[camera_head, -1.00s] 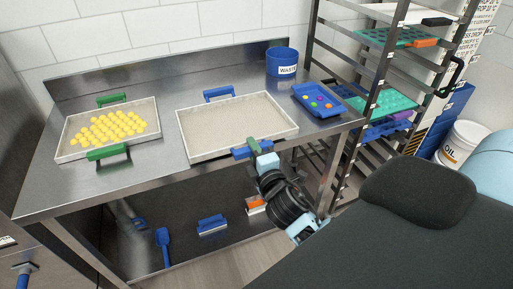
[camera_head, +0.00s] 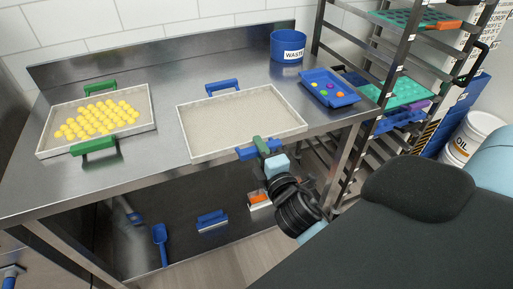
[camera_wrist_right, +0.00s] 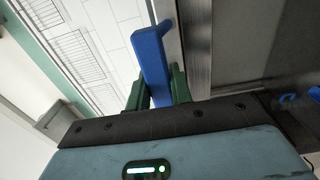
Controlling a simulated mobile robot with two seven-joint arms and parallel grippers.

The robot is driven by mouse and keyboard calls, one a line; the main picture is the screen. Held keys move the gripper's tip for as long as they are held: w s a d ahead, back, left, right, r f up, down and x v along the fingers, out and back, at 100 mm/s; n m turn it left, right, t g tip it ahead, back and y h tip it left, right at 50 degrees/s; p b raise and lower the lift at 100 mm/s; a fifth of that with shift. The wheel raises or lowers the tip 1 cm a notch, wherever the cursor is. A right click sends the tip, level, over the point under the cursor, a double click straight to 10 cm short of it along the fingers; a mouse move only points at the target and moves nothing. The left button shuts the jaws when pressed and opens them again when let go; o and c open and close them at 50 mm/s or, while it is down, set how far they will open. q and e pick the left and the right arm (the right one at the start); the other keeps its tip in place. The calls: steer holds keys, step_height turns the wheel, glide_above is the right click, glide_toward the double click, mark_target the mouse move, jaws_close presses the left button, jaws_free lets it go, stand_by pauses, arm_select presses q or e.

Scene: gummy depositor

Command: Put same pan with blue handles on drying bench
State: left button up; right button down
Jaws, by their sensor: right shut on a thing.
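The pan with blue handles (camera_head: 240,122) is a shallow, pale, empty-looking tray on the steel bench (camera_head: 160,172). Its far blue handle (camera_head: 222,86) is free. My right gripper (camera_head: 262,147) is shut on its near blue handle (camera_head: 246,154) at the bench's front edge. In the right wrist view, the green fingers of my right gripper (camera_wrist_right: 160,90) stand on both sides of the blue handle (camera_wrist_right: 150,55). My left gripper is not in view.
A pan with green handles (camera_head: 44,150) holding yellow gummies stands at the left. A blue waste bin (camera_head: 287,46) and a small blue tray (camera_head: 329,98) with coloured pieces stand at the right. A tray rack (camera_head: 392,75) stands right of the bench.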

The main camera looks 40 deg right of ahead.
steer(key=shift+w+r, duration=0.1)
steer(key=shift+r, duration=0.05)
steer(key=shift+f, duration=0.2)
steer(key=c, duration=1.3)
jaws_free()
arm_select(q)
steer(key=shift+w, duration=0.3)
arm_select(e)
steer(key=shift+o, duration=0.2)
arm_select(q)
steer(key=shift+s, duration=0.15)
arm_select(e)
steer(key=shift+r, duration=0.2)
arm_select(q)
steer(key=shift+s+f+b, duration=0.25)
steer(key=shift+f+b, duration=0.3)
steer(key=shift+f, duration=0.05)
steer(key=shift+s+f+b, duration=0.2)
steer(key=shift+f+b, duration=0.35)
arm_select(e)
steer(key=v, duration=1.2)
